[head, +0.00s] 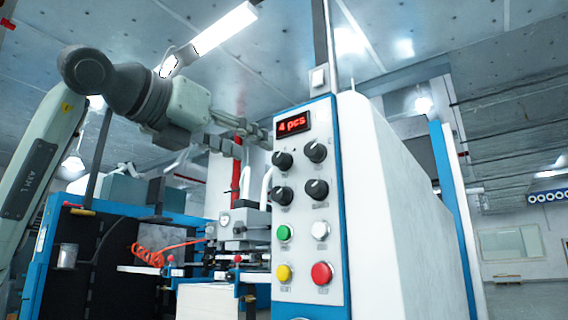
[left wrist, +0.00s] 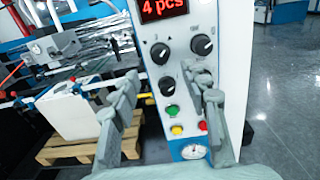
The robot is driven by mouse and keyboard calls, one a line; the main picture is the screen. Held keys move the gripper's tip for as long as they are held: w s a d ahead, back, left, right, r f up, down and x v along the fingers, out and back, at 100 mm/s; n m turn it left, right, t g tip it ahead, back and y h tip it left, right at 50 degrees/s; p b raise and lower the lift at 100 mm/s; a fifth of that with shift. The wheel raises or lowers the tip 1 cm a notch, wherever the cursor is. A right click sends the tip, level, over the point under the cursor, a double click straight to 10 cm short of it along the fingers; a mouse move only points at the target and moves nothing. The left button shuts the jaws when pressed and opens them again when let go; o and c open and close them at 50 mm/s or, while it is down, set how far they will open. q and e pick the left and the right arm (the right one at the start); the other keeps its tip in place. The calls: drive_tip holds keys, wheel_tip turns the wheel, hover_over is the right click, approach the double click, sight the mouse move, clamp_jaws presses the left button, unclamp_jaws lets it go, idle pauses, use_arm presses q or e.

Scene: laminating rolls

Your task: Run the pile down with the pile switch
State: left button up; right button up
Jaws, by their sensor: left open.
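The control panel (head: 301,212) is a white face with blue edges. It carries a red "4 pcs" display (head: 293,124), several black knobs, and green (head: 284,232), white (head: 320,230), yellow (head: 283,273) and red (head: 321,273) buttons. I cannot read the labels, so I cannot tell which control is the pile switch. My left gripper (head: 256,141) is open and empty, its fingers pointing at the panel's upper left. In the left wrist view, its fingers (left wrist: 168,88) frame the knobs and partly cover the right side. A white pile (left wrist: 75,114) stands on a wooden pallet (left wrist: 82,150).
The laminating machine (left wrist: 85,55), with rails and red-knobbed clamps, lies left of the panel. An orange coiled hose (head: 152,256) hangs there. Open floor (left wrist: 285,115) lies to the right.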

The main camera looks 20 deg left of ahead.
sight(277, 159)
use_arm(q)
drive_tip(key=p+x, duration=0.1)
drive_tip(key=x, duration=0.4)
drive_tip(key=shift+w+d, duration=0.2)
drive_tip(key=shift+w, duration=0.15)
drive_tip(key=shift+w+d, duration=0.15)
drive_tip(key=shift+w, duration=0.3)
clamp_jaws()
use_arm(e)
drive_tip(key=f, duration=0.2)
drive_tip(key=shift+w+a+f, duration=0.15)
drive_tip(key=shift+w+f, duration=0.1)
drive_tip(key=shift+f, duration=0.1)
